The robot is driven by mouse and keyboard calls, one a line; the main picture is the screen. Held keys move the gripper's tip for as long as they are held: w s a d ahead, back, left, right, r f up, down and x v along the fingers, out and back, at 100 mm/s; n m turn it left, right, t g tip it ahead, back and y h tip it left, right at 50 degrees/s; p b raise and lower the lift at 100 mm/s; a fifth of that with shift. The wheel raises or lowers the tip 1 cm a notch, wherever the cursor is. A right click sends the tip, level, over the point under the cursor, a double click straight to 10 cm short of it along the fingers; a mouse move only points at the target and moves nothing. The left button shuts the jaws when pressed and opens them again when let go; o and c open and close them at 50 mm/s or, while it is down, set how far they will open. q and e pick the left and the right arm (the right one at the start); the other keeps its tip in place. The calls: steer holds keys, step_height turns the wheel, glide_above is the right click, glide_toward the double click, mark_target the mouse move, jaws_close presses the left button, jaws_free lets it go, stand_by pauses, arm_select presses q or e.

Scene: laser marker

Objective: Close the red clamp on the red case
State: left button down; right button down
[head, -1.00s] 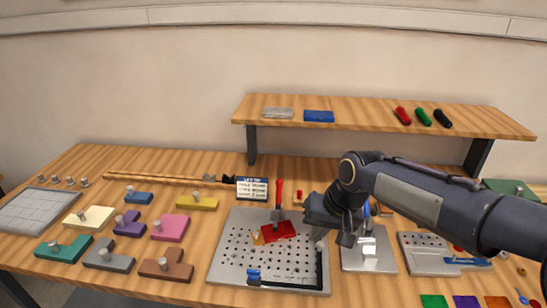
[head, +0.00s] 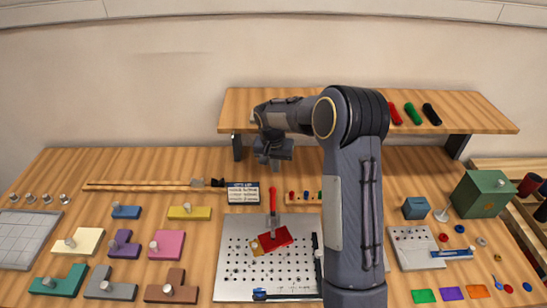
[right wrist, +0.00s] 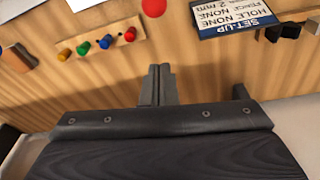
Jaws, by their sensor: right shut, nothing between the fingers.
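The red clamp (head: 273,199) stands with its red handle upright and a metal lower part, at the far edge of the red case. My left gripper is not in view.
A set-up card (head: 243,194) stands left of the clamp. A row of small coloured pegs (head: 305,196) lies to its right. The shelf (head: 480,118) overhangs behind. A black and blue bar borders the plate's right and front. My right arm hides the area right of the plate.

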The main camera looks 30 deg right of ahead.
mark_target(273, 201)
steer(key=s+a+f, duration=0.1)
steer(key=s+a+f+b, duration=0.1)
steer(key=f, duration=0.1)
steer(key=shift+s+a+f+b, duration=0.1)
steer(key=shift+s+f+b, duration=0.15)
steer(key=shift+f+b, duration=0.05)
stand_by(0.3)
